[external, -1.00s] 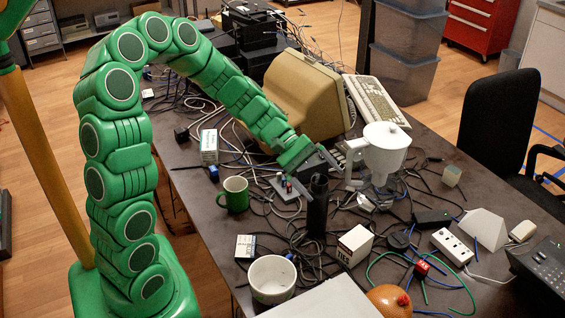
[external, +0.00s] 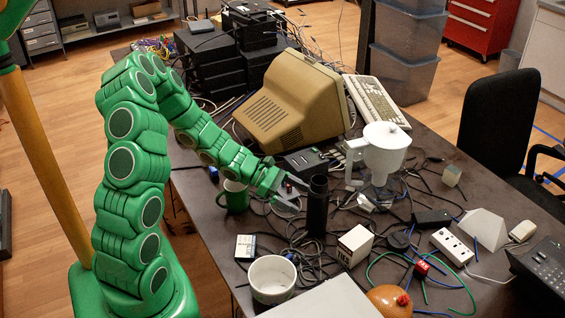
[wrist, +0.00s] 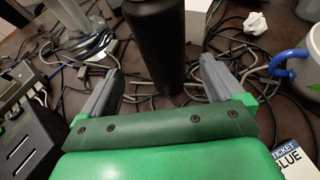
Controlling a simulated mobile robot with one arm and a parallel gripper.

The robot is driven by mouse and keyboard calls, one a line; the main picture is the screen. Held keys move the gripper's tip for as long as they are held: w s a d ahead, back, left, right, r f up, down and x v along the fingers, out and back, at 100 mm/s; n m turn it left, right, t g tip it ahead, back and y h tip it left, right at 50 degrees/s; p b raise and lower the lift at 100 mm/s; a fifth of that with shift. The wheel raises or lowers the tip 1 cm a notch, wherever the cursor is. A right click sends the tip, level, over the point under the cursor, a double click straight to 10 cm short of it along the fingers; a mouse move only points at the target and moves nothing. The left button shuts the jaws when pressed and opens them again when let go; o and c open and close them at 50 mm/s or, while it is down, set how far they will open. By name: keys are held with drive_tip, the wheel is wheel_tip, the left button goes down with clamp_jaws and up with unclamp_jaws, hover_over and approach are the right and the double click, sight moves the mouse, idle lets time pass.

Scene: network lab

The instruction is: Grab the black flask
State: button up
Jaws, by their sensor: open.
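The black flask (external: 317,208) stands upright on the table among cables, right of my gripper in the external view. In the wrist view the flask (wrist: 157,45) rises straight ahead, its top cut off by the frame edge. My gripper (wrist: 155,80) is open, with one grey finger to each side of the flask's lower part in the picture. In the external view my gripper (external: 290,197) is low, just left of the flask. I cannot tell whether the flask is between the fingers or just beyond them.
A green mug (external: 234,196) stands left of my gripper, partly behind it. A white pitcher (external: 384,155) stands behind right of the flask. A white box (external: 355,245) and a white mug (external: 272,279) are in front. Tangled cables cover the table around the flask.

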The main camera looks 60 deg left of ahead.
sight(318, 209)
drive_tip(key=shift+d+x, duration=0.25)
drive_tip(key=shift+x, duration=3.5)
drive_tip(key=shift+s, duration=0.1)
drive_tip(key=c, duration=1.5)
drive_tip(key=shift+r, duration=0.15)
wheel_tip(318, 209, up, 9)
drive_tip(key=shift+r, duration=0.2)
